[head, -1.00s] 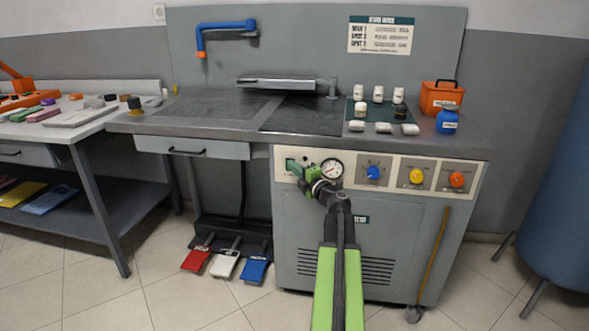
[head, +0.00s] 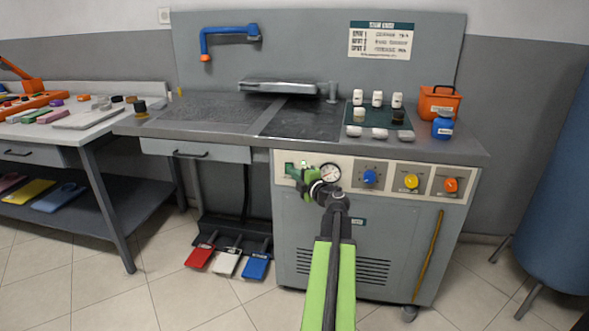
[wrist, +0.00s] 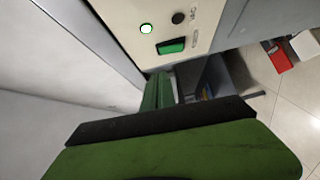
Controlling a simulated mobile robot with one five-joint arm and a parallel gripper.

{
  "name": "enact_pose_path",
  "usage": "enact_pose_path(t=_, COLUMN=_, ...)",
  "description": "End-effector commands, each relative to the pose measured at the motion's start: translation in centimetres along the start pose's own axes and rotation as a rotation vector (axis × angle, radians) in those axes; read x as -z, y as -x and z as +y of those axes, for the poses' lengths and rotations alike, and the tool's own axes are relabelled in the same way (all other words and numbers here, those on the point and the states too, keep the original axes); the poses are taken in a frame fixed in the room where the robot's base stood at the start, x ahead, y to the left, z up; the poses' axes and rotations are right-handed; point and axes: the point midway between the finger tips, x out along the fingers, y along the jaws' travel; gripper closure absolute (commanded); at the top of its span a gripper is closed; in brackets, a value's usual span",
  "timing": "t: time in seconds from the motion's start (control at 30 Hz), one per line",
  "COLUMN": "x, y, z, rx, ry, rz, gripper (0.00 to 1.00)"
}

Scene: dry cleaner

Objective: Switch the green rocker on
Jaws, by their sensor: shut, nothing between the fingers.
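The green rocker (wrist: 171,46) sits in a dark frame on the cream control panel in the wrist view. A round lamp (wrist: 146,28) with a bright white face and green rim is beside it, and a small black round part (wrist: 178,17) is on its other side. In the head view the panel's left end (head: 282,180) is partly hidden by my gripper (head: 297,172), which is at the rocker's area, left of the pressure gauge (head: 330,172). My green fingers (wrist: 159,90) are shut and empty, just below the rocker in the wrist picture. I cannot tell whether they touch the panel.
Blue (head: 370,177), yellow (head: 411,181) and orange (head: 450,185) knobs are farther right on the panel. Red (head: 200,255), white (head: 227,262) and blue (head: 256,266) pedals are on the floor at left. A drawer (head: 208,151) is left of the panel.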

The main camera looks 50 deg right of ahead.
Motion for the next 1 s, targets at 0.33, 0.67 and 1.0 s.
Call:
enact_pose_path(t=0.33, x=0.1, y=7.8, z=0.6, rx=0.0, ry=0.001, rz=-0.003, gripper=1.0)
enact_pose_path(t=0.67, x=0.1, y=9.2, z=0.6, rx=0.0, ry=0.001, rz=0.0, gripper=1.0)
enact_pose_path(t=1.0, x=0.1, y=9.2, z=0.6, rx=0.0, ry=0.001, rz=0.0, gripper=1.0)
